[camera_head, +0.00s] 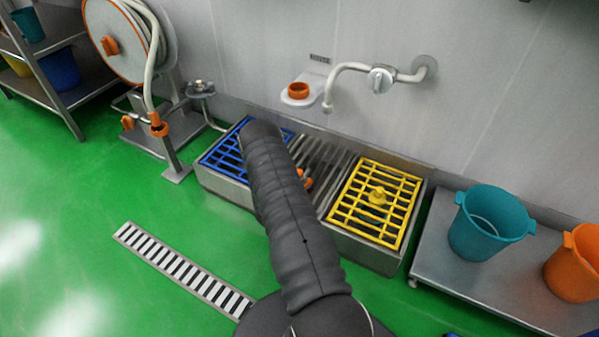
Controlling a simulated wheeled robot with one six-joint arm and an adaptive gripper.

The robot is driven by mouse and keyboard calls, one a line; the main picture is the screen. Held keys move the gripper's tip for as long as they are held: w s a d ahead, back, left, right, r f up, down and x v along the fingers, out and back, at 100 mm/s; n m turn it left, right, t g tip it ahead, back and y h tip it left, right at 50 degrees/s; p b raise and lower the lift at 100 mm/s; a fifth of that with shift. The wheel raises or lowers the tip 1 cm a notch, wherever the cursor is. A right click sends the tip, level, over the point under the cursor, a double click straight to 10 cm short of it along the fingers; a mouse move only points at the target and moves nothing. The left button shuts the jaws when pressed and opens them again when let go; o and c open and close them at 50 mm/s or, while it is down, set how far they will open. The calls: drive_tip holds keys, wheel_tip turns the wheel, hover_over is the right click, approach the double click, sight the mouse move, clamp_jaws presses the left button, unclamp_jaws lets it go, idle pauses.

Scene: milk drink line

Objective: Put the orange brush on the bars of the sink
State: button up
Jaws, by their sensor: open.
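The steel sink (349,241) stands low against the wall. Its top has a blue grid (221,158) at the left, bare steel bars (329,160) in the middle and a yellow grid (346,212) at the right. A small orange object (306,182), probably the orange brush, shows at the middle bars, just right of my dark sleeved arm. The arm hides part of it, so I cannot tell whether it rests on the bars. My arm reaches over the sink, and its far end is over the blue grid. My gripper cannot be made out.
A yellow object (378,196) stands on the yellow grid. A wall tap (350,68) and an orange cup-like piece on a white holder (298,91) are above. A teal bucket (490,222) and an orange bucket (575,262) stand on the right bench. A hose reel (130,40) is left.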

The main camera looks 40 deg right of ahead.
drive_tip(key=v, duration=1)
drive_tip(key=shift+a+f, duration=0.1)
drive_tip(key=shift+a, duration=0.15)
drive_tip(key=shift+s+a, duration=0.25)
drive_tip(key=shift+a, duration=0.25)
drive_tip(key=s+a+r+m+g+y, duration=0.1)
drive_tip(key=s+r+m+g, duration=0.3)
drive_tip(key=r, duration=0.6)
drive_tip(key=s+r+m+g+y, duration=0.1)
drive_tip(key=s+r+m+g, duration=0.15)
drive_tip(key=r+m, duration=0.45)
drive_tip(key=s+a+r+m+g+y, duration=0.1)
drive_tip(key=s+r+m+g, duration=0.2)
drive_tip(key=r, duration=0.9)
drive_tip(key=s+a+r+m+t+y, duration=0.4)
drive_tip(key=s+a+r+y, duration=0.2)
drive_tip(key=a, duration=0.6)
drive_tip(key=s+a+r+m+t+y, duration=0.4)
drive_tip(key=s+a+r+y, duration=0.3)
drive_tip(key=s+a+r, duration=0.3)
drive_tip(key=shift+s+a+r+y, duration=0.2)
drive_tip(key=shift+a+y, duration=0.1)
drive_tip(key=shift+a, duration=0.55)
